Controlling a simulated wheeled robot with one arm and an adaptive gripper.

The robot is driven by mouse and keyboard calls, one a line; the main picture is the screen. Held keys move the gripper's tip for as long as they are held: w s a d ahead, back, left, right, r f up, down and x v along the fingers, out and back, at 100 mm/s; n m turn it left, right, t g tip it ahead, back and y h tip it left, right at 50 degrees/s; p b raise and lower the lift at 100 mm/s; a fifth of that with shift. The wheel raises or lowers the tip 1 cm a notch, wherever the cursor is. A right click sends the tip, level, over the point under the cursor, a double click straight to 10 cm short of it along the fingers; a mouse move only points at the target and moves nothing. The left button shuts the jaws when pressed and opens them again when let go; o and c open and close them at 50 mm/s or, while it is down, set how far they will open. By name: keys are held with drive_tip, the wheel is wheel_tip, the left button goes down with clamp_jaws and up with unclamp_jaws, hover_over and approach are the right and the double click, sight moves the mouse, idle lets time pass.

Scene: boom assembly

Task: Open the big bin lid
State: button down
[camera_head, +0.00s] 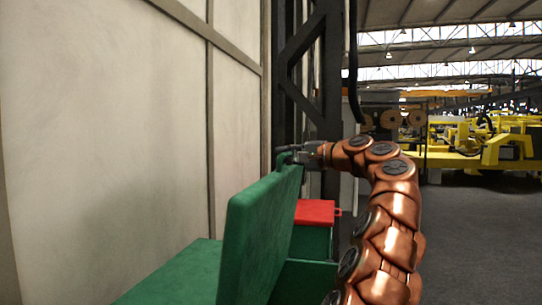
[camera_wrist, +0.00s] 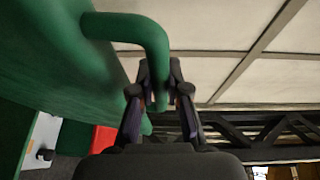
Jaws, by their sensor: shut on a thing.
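The big bin's green lid (camera_head: 255,235) stands raised, close to upright, in the head view. The green bin (camera_head: 305,278) shows below it, partly hidden by the lid and my arm. My gripper (camera_head: 290,154) is at the lid's top far edge. In the wrist view, the lid (camera_wrist: 60,60) fills the upper left, and its bent green handle (camera_wrist: 150,30) passes between the fingers of my gripper (camera_wrist: 159,95). The fingers are shut on this handle.
A smaller green box with a red lid (camera_head: 315,212) stands just behind the bin. A pale panelled wall (camera_head: 120,130) runs close along the left. A dark metal frame (camera_head: 325,70) rises behind the gripper. Open grey floor (camera_head: 480,240) lies right, with yellow machinery (camera_head: 490,145) beyond.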

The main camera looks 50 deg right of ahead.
drive_tip(key=shift+s+d+f+t, duration=0.1)
drive_tip(key=shift+s+d+t, duration=0.2)
drive_tip(key=shift+s, duration=0.45)
drive_tip(key=shift+s+d+f+t, duration=0.1)
drive_tip(key=shift+s+d, duration=0.3)
drive_tip(key=shift+s, duration=0.3)
drive_tip(key=c, duration=1.1)
unclamp_jaws()
drive_tip(key=shift+c, duration=0.2)
drive_tip(key=s+d, duration=0.1)
drive_tip(key=s, duration=1.1)
drive_tip(key=shift+f, duration=0.25)
